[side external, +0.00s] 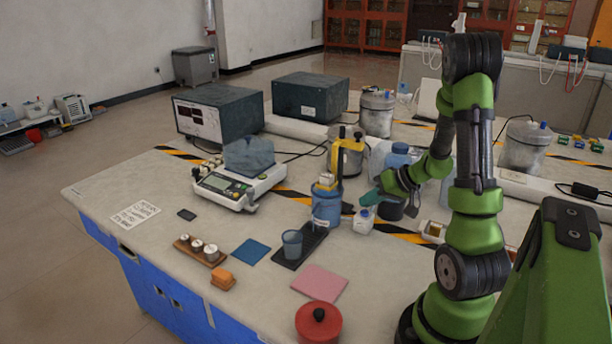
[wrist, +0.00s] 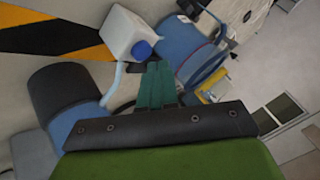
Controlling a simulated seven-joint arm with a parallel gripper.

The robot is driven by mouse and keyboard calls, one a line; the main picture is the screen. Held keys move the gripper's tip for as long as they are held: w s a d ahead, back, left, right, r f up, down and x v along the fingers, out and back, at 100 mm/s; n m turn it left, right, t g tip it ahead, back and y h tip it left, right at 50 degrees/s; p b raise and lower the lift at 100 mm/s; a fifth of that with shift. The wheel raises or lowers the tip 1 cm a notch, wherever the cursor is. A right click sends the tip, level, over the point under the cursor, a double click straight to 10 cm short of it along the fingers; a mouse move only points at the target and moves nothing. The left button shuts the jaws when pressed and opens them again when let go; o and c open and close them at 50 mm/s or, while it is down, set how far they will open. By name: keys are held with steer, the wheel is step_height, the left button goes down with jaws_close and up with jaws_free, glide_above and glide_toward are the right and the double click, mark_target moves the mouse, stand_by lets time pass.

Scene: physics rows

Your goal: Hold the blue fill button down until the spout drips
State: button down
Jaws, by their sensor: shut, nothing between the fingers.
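My gripper (side external: 370,198) has green fingers, shut and empty; they also show in the wrist view (wrist: 157,85). It is in the air to the right of a blue container (side external: 326,208) with a yellow and white top (side external: 326,183). The container also shows beyond the fingertips in the wrist view (wrist: 188,45). A translucent blue cup (side external: 292,244) stands on a black tray (side external: 283,262) in front of the container. I cannot clearly make out the blue fill button or the spout, or any drip.
A white bottle (side external: 363,223) with a blue cap stands close to my fingers, also in the wrist view (wrist: 128,32). A dark jar (wrist: 68,97) is beside my gripper. A scale (side external: 238,185) stands left. A blue pad (side external: 251,252) and pink pad (side external: 320,282) lie in front.

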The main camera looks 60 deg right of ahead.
steer(key=shift+r, duration=0.15)
steer(key=shift+r, duration=2.5)
steer(key=shift+m, duration=0.5)
steer(key=s+a+r+n, duration=0.1)
steer(key=a+r, duration=0.3)
steer(key=a, duration=0.5)
steer(key=s+a+r+n+g, duration=0.1)
steer(key=a+r, duration=0.3)
steer(key=a, duration=0.6)
steer(key=s+a+r+n+g+y, duration=0.1)
steer(key=a+r, duration=0.3)
steer(key=a, duration=0.6)
steer(key=shift+n, duration=0.9)
